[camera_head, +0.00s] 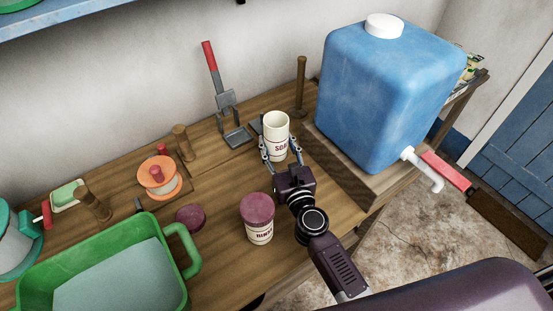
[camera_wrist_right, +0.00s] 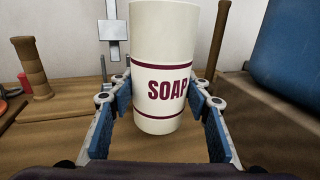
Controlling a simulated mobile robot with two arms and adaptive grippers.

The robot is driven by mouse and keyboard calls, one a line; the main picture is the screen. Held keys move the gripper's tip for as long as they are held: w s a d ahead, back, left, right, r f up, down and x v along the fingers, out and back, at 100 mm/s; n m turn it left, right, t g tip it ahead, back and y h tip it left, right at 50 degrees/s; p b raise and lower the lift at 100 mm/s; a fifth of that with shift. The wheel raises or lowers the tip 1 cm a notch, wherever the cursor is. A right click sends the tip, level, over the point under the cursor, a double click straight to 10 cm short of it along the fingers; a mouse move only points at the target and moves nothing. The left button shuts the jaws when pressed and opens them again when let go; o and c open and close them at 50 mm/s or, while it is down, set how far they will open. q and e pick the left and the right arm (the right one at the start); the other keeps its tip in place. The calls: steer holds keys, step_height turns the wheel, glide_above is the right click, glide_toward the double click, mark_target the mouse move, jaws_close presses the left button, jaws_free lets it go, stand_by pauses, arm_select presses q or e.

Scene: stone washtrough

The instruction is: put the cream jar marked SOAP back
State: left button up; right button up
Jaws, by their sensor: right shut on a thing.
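The cream jar marked SOAP (camera_head: 275,131) is upright near the back of the wooden table, without a lid on its top. It also fills the middle of the right wrist view (camera_wrist_right: 163,60). My right gripper (camera_head: 279,152) is shut on the jar, with a finger on each side; the fingers also show in the right wrist view (camera_wrist_right: 163,105). I cannot tell for sure whether the jar's base touches the table. A dark red round lid (camera_head: 190,217) lies on the table to the left. My left gripper is not in view.
A cream jar marked RINSE (camera_head: 259,222) with a dark red lid stands in front. A blue water tank (camera_head: 375,95) stands at right. A green basin (camera_head: 105,270), an orange spool (camera_head: 160,176), wooden pegs and a red-handled metal tool (camera_head: 218,85) are to the left.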

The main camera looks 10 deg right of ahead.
mark_target(279, 161)
steer(key=shift+f+b, duration=1.7)
steer(key=shift+f, duration=0.55)
steer(key=o, duration=1.3)
steer(key=shift+f, duration=0.1)
